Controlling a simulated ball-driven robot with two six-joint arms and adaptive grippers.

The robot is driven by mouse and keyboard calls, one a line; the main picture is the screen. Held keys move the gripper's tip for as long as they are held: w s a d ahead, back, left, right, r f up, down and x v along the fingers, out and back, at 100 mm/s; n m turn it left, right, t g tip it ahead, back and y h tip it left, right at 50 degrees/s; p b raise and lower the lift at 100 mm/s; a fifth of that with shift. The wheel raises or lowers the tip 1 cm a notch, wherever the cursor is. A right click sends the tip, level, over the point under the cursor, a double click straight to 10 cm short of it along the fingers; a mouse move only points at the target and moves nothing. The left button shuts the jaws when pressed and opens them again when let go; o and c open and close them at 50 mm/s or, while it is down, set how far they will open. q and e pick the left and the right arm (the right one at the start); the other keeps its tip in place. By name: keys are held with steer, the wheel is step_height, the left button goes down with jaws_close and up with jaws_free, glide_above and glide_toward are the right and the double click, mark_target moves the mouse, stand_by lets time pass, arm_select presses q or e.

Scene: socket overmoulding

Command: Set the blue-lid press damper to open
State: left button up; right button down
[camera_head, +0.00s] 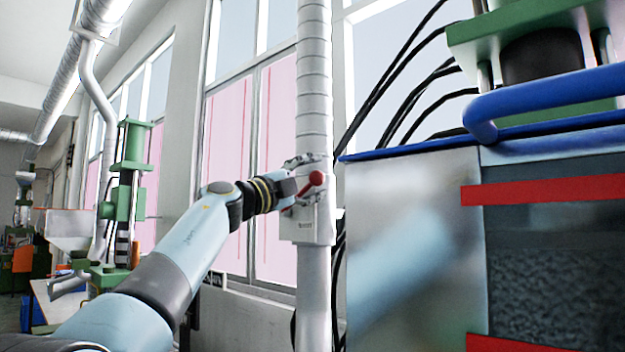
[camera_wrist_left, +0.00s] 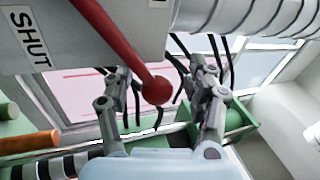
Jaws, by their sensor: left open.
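The damper is a pale box (camera_head: 309,228) on a vertical ribbed duct (camera_head: 313,80), right of my left arm. Its red lever (camera_head: 304,193) ends in a round red knob (camera_head: 316,178). My left gripper (camera_head: 302,181) is open at the lever. In the left wrist view the red lever (camera_wrist_left: 113,35) slants down from the upper left to its knob (camera_wrist_left: 156,91), which shows between the two open fingers (camera_wrist_left: 160,85). I cannot tell whether either finger touches it. A label reading SHUT (camera_wrist_left: 29,38) is on the box at the upper left. My right gripper is out of view.
A large metal press with a blue lid (camera_head: 400,150) and blue handle (camera_head: 550,98) fills the right side, close to the duct. Black cables (camera_head: 395,75) hang behind. A green press (camera_head: 130,190) stands farther left. Windows line the wall.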

arm_select(q)
steer(key=shift+d, duration=0.45)
steer(key=v, duration=1.2)
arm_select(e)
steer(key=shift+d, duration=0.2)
arm_select(q)
steer(key=shift+c, duration=0.4)
